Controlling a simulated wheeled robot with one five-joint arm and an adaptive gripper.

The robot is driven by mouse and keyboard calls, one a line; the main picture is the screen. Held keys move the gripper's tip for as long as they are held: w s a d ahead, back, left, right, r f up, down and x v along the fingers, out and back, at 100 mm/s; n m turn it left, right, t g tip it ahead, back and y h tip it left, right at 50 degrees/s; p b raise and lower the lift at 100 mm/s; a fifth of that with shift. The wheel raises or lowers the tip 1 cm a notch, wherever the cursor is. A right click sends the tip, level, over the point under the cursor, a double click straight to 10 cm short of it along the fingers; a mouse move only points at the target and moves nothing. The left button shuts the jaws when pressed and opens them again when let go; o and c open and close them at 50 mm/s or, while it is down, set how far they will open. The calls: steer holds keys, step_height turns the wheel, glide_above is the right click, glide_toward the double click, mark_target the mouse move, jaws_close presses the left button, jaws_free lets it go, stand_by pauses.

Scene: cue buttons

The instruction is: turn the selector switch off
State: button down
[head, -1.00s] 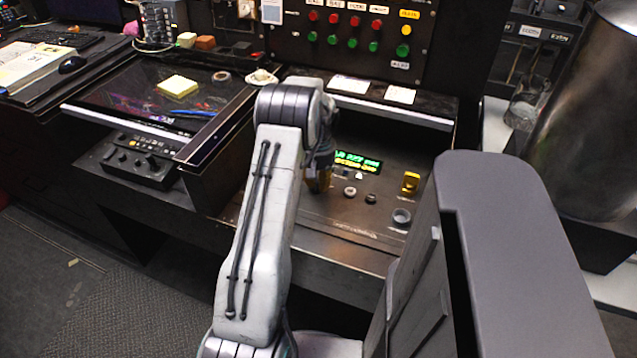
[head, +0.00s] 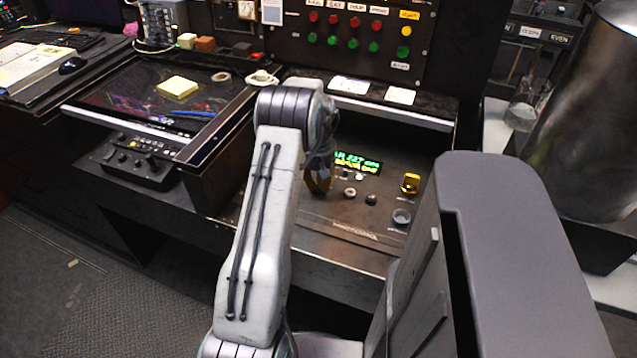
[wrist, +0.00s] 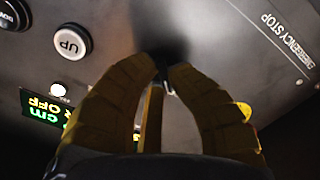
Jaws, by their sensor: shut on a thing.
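My gripper (head: 317,186) is low over the sloped control panel (head: 345,212), left of the small round buttons. In the wrist view its tan fingers (wrist: 167,75) close together at the panel face, shut on a small part of the selector switch. The fingers and a dark shadow hide most of the switch, so its pointing direction cannot be told. A lit display (head: 357,163) with green and yellow text is partly behind my wrist, and it shows upside down in the wrist view (wrist: 45,112).
The UP button (wrist: 73,42) and part of the DOWN button (wrist: 12,14) are near the fingers. An EMERGENCY STOP label (wrist: 283,38) is at the upper right.

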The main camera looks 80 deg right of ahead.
steer(key=shift+f, duration=0.1)
steer(key=c, duration=1.2)
jaws_free()
step_height(320, 180, up, 12)
